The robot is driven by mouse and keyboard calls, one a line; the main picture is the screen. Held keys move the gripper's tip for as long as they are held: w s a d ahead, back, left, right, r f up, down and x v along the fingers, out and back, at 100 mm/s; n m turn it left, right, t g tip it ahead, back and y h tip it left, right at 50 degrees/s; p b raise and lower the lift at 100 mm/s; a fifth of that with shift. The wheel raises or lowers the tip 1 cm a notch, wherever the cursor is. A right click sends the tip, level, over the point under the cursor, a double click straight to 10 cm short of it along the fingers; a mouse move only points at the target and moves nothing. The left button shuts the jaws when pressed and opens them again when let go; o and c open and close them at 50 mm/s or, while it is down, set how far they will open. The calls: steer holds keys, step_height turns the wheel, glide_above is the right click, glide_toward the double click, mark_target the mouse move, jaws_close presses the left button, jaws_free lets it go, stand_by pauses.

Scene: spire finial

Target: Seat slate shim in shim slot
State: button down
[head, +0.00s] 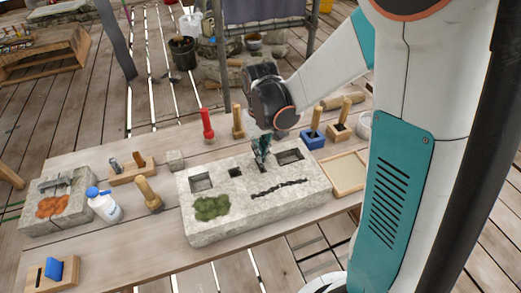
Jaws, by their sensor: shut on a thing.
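The grey stone block (225,224) lies on the wooden table with several recesses in its top. A small dark square opening (235,172) is left of my gripper, between a larger left pocket (202,182) and a right pocket (290,157). I cannot tell for certain which opening is the shim slot. My gripper (262,161) points down at the block's top, between the small opening and the right pocket. It is shut on a small dark piece, taken as the slate shim, that blends with the fingers. Whether the piece touches the block is hidden.
A white bottle with a blue cap (104,207) and a wooden-handled tool (148,195) stand left of the block. A red-handled tool (207,125) and blue holder (312,138) stand behind. A sand tray (362,186) is right. A wooden stand (68,274) holds a blue piece.

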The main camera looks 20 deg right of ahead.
steer(key=shift+f+b, duration=1.65)
steer(key=shift+f, duration=0.4)
steer(key=c, duration=1.7)
jaws_free()
steer(key=shift+r, duration=0.1)
step_height(320, 180, up, 12)
steer(key=shift+f, duration=0.1)
steer(key=s+r+t, duration=0.2)
steer(key=s+t, duration=0.1)
steer(key=s, duration=0.4)
steer(key=s+r+t, duration=0.2)
steer(key=s+t, duration=0.2)
steer(key=s, duration=0.4)
steer(key=shift+r, duration=0.4)
